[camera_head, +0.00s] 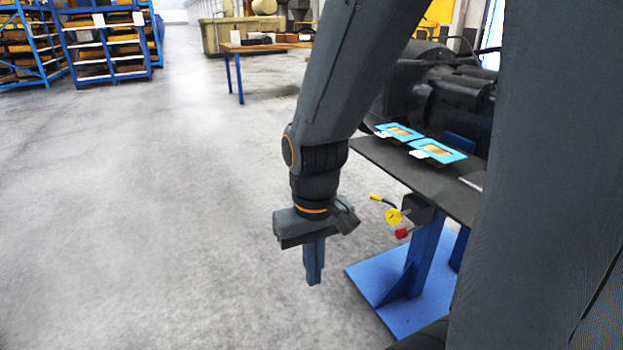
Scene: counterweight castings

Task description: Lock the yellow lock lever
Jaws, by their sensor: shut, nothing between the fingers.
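The yellow lock lever (375,198) sticks out to the left from below the edge of the dark table, its yellow tip on a dark rod. A yellow round part (393,216) and a red part (401,234) sit just below and right of it, beside a dark box (418,208) under the tabletop. My gripper (314,282) is shut and empty. It points down over the open floor, to the left of the lever and apart from it, with its fingertips lower in the picture than the lever.
The dark tabletop (372,158) carries two blue-framed pieces (438,151) and stands on a blue post and base plate (370,283). Dark machinery is behind it. Blue racks (105,45) and a wooden table (262,47) are far back. The floor at left is clear.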

